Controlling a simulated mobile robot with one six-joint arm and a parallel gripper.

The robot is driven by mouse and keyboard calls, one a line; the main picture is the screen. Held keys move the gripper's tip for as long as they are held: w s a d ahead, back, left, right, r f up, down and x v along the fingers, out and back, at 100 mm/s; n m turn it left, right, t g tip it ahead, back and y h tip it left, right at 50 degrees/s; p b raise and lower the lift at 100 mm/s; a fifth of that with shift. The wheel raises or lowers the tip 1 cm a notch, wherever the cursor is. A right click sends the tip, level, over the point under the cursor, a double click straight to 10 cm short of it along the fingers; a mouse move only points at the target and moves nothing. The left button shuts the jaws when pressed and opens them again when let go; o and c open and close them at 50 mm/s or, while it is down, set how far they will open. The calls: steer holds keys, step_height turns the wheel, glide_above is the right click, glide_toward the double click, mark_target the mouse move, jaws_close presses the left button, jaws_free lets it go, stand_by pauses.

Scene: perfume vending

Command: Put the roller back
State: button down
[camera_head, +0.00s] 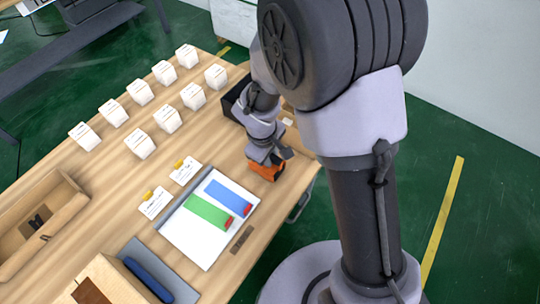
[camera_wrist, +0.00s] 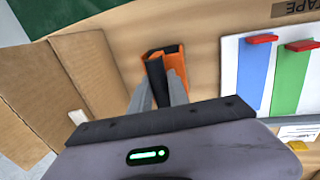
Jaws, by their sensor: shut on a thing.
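My gripper (camera_head: 268,156) is low over the right edge of the table, to the right of the white board. An orange-and-black tool (camera_head: 264,172) sits under it. In the wrist view, my grey fingers (camera_wrist: 160,88) are closed on the black part of this tool (camera_wrist: 173,54). I cannot tell surely whether this is the roller, or whether it touches the table. A dark blue cylinder (camera_head: 148,280) lies on a grey mat (camera_head: 181,288) at the front of the table.
The white board (camera_head: 202,247) bears a green strip (camera_head: 207,211) and a blue strip (camera_head: 228,196), each with a red end. A TAPE label (camera_head: 242,240) marks the table beside it. Several white boxes (camera_head: 141,92) stand behind. A cardboard box (camera_wrist: 88,68) is close beside my gripper.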

steer(key=shift+s+d+f+b, duration=0.1)
steer(key=shift+s+f+b, duration=0.1)
steer(key=shift+f+b, duration=0.3)
steer(key=c, duration=1.3)
jaws_free()
steer(key=shift+f, duration=0.1)
steer(key=shift+o, duration=0.2)
step_height(320, 180, up, 13)
steer(key=s+a+p, duration=0.2)
steer(key=p, duration=0.4)
step_height(320, 180, up, 9)
steer(key=m+y, duration=0.1)
steer(key=m, duration=0.4)
glide_above(265, 169)
steer(key=s+d, duration=0.2)
steer(key=d, duration=0.3)
steer(key=s+d+r+m+t+y, duration=0.2)
steer(key=s+d+r+m+t, duration=0.2)
steer(key=s+r+m, duration=0.5)
steer(key=s, duration=0.3)
steer(key=shift+s+r+m, duration=0.35)
steer(key=shift+r+m, duration=0.05)
step_height(265, 169, down, 5)
steer(key=b, duration=0.5)
steer(key=shift+f, duration=0.2)
